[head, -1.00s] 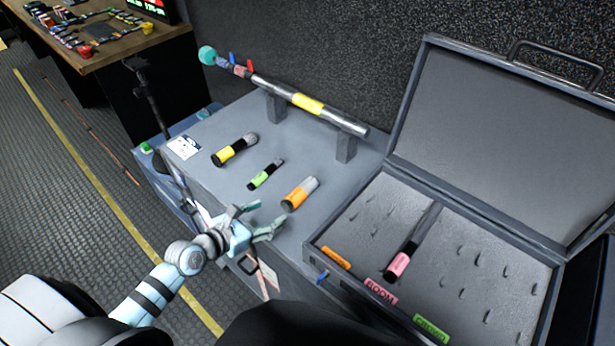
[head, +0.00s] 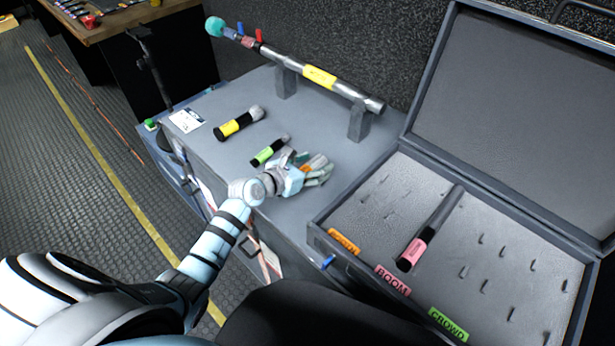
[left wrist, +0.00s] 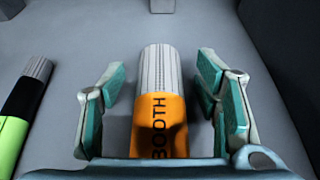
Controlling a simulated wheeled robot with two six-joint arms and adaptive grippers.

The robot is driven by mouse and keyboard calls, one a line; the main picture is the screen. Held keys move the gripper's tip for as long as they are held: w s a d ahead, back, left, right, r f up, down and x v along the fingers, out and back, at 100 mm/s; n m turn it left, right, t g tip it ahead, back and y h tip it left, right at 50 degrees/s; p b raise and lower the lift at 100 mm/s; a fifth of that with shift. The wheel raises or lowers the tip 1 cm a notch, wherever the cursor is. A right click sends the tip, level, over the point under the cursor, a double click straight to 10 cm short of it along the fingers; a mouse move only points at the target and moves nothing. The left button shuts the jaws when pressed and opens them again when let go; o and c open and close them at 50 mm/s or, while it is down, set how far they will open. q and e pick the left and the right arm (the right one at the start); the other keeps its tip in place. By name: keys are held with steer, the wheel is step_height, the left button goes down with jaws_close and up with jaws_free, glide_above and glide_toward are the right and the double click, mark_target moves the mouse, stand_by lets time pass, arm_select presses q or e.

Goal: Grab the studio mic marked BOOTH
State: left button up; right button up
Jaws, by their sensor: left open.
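The BOOTH mic (left wrist: 160,105) has an orange band with black lettering and a pale ribbed end. It lies on the grey bench top (head: 215,155). My left gripper (left wrist: 160,88) is open, with one finger on each side of the mic and visible gaps between. In the head view my left gripper (head: 318,170) covers most of the mic, and only a little orange (head: 307,168) shows. My right gripper is not in view.
A green-banded mic (head: 270,150) lies close left of my gripper, with a yellow-banded mic (head: 240,122) beyond. A metal tube (head: 320,78) rests on stands behind. An open case (head: 345,207) at right holds a pink-banded mic (head: 430,230).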

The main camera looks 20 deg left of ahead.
arm_select(q)
steer(key=shift+r, duration=0.1)
steer(key=shift+c, duration=0.4)
jaws_close()
